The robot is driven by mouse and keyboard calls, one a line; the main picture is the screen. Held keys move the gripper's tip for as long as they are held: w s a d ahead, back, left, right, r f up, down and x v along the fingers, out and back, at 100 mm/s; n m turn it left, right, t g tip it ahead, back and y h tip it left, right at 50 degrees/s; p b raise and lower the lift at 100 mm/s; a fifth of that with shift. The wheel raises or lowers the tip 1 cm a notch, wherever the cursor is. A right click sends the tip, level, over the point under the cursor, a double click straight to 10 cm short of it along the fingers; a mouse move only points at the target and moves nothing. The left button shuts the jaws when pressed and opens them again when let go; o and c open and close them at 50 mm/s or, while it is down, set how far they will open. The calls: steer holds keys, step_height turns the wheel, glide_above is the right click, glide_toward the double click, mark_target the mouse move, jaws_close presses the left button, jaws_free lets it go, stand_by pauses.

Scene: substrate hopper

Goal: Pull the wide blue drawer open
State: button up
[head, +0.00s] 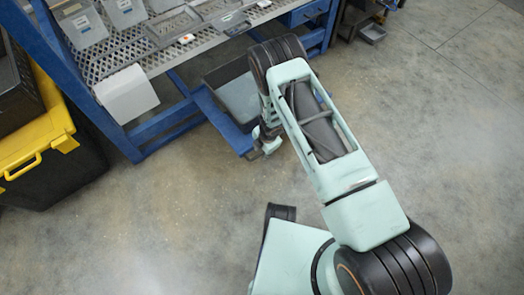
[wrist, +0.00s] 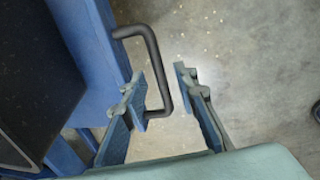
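The wide blue drawer front (head: 222,122) is low on the blue bench frame in the head view, partly hidden by my arm. In the wrist view the blue front (wrist: 92,45) runs along the left, with a black bar handle (wrist: 154,58) standing out from it. My gripper (wrist: 162,84) is open, with the handle's bar between its two fingers. The left finger is on the drawer side and overlaps the handle's lower end; whether it touches cannot be told. The right finger is clear of the bar. In the head view my gripper (head: 265,143) is beside the blue front.
A dark bin (head: 212,78) with a grey inside sits behind the blue front. A black crate with a yellow lid (head: 35,140) stands at left. The floor (head: 170,230) in front is clear.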

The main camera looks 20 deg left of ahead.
step_height(320, 180, up, 12)
steer(key=s+d, duration=0.1)
steer(key=shift+s+d, duration=0.2)
steer(key=shift+d, duration=0.2)
steer(key=shift+f, duration=0.1)
stand_by(0.5)
